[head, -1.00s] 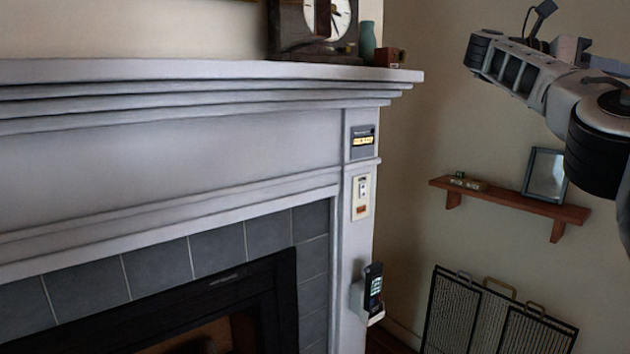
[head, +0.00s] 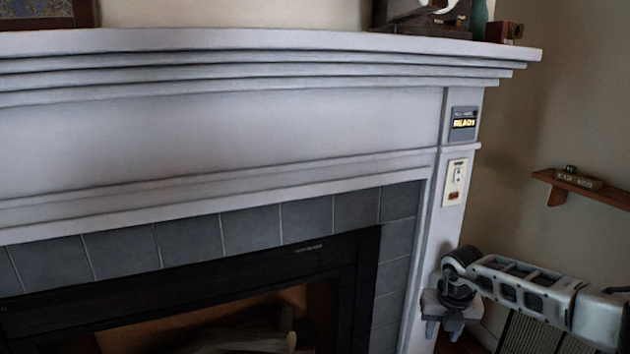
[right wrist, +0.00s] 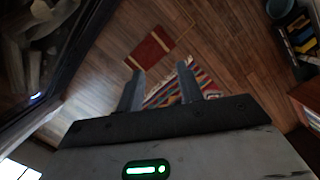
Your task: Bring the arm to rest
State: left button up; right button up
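My right arm comes in from the lower right in the head view. Its gripper (head: 443,328) hangs with its fingers pointing down in front of the fireplace's right pillar. In the right wrist view the two fingers (right wrist: 160,90) stand apart with nothing between them, so it is open and empty. Beyond them are the wood floor, a red book-like flat item (right wrist: 150,48) and a striped woven rug (right wrist: 170,88), both well below. My left arm and gripper are not in view.
The white mantel (head: 250,45) and the dark firebox frame (head: 365,270) fill the left and middle. The pillar carries a lit display (head: 464,122) and a switch plate (head: 454,182). A wooden wall shelf (head: 590,190) is at right. A dark bin (right wrist: 280,8) shows on the floor.

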jog(key=s+a+f+m+t+y, duration=0.15)
jog(key=s+a+y, duration=0.25)
jog(key=a, duration=0.4)
jog(key=s+a+f+m+y, duration=0.1)
jog(key=s+a+f+y, duration=0.1)
jog(key=s+a+y, duration=0.45)
jog(key=s+a+f+m+t+y, duration=0.1)
jog(key=s+a+m+y, duration=0.15)
jog(key=a, duration=0.75)
jog(key=s+d+f+m+t+h, duration=0.25)
jog(key=s+d+m+h, duration=0.25)
jog(key=s+d+m, duration=0.4)
jog(key=s+d+f+m+t+h, duration=0.1)
jog(key=s+d+m+t+h, duration=0.25)
jog(key=s+d+m, duration=0.6)
jog(key=w+a+r+m, duration=0.2)
jog(key=w+a+m, duration=0.1)
jog(key=a+m, duration=0.4)
jog(key=a, duration=0.3)
jog(key=shift+a+h, duration=0.2)
jog(key=shift+h, duration=0.15)
